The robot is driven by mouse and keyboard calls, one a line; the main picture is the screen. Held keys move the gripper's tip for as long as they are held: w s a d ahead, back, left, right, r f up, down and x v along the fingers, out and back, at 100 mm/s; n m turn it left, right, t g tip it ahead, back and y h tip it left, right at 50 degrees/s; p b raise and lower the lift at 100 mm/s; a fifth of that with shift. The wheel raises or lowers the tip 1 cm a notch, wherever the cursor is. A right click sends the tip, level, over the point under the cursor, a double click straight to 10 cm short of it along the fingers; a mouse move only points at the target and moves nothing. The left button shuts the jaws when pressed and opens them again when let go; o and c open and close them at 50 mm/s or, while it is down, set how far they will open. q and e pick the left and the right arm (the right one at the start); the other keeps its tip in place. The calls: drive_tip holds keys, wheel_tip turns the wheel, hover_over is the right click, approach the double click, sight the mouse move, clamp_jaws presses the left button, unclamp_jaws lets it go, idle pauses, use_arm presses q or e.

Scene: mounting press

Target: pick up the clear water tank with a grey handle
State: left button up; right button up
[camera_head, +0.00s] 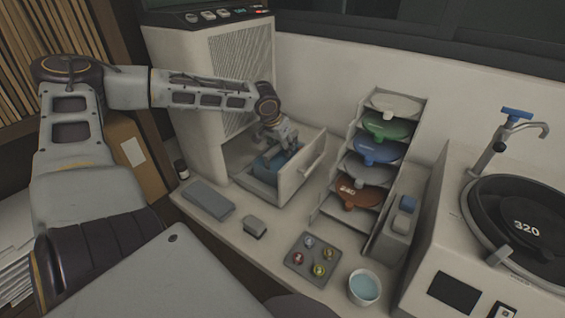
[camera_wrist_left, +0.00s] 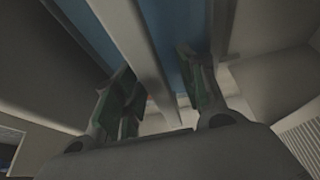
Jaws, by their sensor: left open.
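The water tank (camera_head: 267,166) sits low in the pulled-out drawer (camera_head: 309,172) of the tall white machine; its contents look blue. My left gripper (camera_head: 279,138) is over the tank inside the drawer and hides part of it. In the left wrist view, the grey handle (camera_wrist_left: 128,38) runs as a bar between the two open fingers of my left gripper (camera_wrist_left: 158,80). The blue of the tank (camera_wrist_left: 88,28) shows on both sides of the bar. I cannot tell whether a finger touches the handle. My right gripper is not in view.
The drawer walls stand close around the gripper. To the right are a rack of coloured discs (camera_head: 384,130) and a round polishing machine (camera_head: 520,225). In front lie a grey slab (camera_head: 208,199), a small grey block (camera_head: 255,227), a sample tray (camera_head: 312,258) and a water bowl (camera_head: 364,287).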

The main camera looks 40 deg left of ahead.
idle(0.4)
use_arm(q)
clamp_jaws()
drive_tip(key=shift+r, duration=0.2)
drive_tip(key=shift+r, duration=4.85)
